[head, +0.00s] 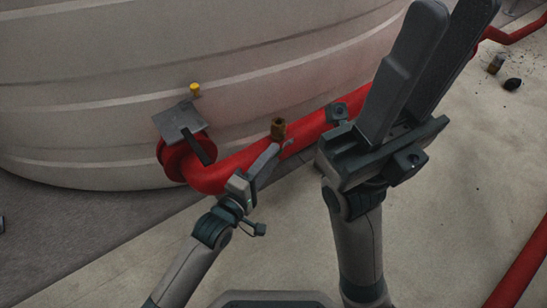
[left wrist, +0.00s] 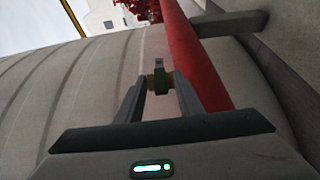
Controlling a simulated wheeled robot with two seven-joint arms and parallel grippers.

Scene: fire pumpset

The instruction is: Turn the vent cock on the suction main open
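The suction main is a red pipe (head: 210,178) running along the foot of the tank. A brass vent cock (head: 278,130) stands on it; a small lever-like part beside it is mostly hidden. My left gripper (head: 274,150) reaches up to the cock from below, at its near side. In the left wrist view the cock (left wrist: 159,80), brass with a dark green band, lies between or just beyond the tips of my left gripper (left wrist: 159,88), whose fingers stand apart. I cannot tell whether they touch it. My right gripper (head: 430,70) is raised, large in the foreground, open and empty.
A pale ribbed tank (head: 90,80) fills the back left. A grey plate with a dark handle (head: 185,122) and a yellow cap (head: 195,90) sit by the pipe's left flange. Dark debris (head: 512,84) lies on the floor at right. Another red pipe (head: 520,270) crosses the lower right.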

